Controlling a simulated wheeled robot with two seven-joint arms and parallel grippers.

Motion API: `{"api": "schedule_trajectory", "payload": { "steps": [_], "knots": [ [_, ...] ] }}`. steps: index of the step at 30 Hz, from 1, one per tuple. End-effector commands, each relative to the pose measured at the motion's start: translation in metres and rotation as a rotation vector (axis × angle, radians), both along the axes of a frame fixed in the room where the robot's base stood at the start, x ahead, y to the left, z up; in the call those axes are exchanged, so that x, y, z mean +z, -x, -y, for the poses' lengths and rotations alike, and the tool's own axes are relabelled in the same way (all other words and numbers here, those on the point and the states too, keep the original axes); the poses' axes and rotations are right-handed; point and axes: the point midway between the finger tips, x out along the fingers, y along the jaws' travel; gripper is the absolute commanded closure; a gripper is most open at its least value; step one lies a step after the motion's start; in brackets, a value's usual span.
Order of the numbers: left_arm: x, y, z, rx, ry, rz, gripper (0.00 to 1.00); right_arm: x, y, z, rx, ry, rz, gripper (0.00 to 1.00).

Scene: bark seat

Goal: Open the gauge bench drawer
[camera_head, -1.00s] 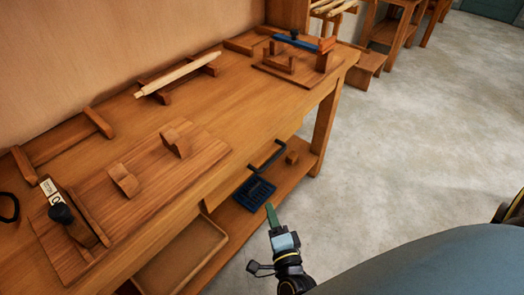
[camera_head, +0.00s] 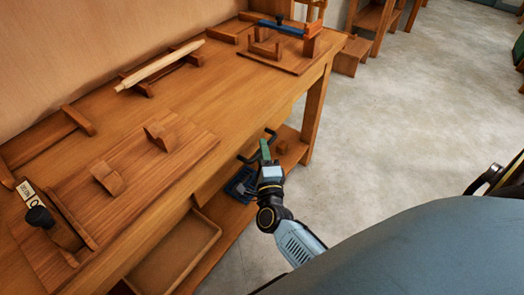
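The gauge bench (camera_head: 205,110) is a long wooden bench along the wall at left. A dark bar handle (camera_head: 246,160) sticks out below the bench top's front edge, near the bench's right end. The drawer front behind it is hard to make out, and I see no gap showing it open. My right gripper (camera_head: 265,150), with a green fingertip, is at the handle and overlaps its middle. I cannot tell whether the fingers straddle the bar or touch it, or how far apart they are. My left gripper is not in view.
On the bench are a wooden spindle (camera_head: 160,66) on rests, a board with blocks (camera_head: 125,165), and a blue-barred fixture (camera_head: 280,27). On the shelf below are a wooden tray (camera_head: 175,255) and a blue grid tray (camera_head: 236,184), partly hidden. The floor (camera_head: 400,110) at right is clear.

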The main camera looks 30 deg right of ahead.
Motion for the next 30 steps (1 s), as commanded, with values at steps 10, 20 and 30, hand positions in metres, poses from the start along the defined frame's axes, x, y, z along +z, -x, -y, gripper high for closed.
{"api": "schedule_trajectory", "payload": {
  "steps": [10, 20, 30],
  "knots": [
    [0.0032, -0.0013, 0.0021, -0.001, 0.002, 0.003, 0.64, 0.0015, -0.0085, 0.0038, 0.000, 0.000, -0.001, 0.66],
    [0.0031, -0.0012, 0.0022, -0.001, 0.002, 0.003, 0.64, 0.0014, -0.0081, 0.0035, 0.000, 0.000, 0.000, 1.00],
    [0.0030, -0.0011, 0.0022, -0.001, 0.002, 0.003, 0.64, 0.0013, -0.0077, 0.0038, 0.001, 0.000, -0.001, 1.00]
  ]
}}
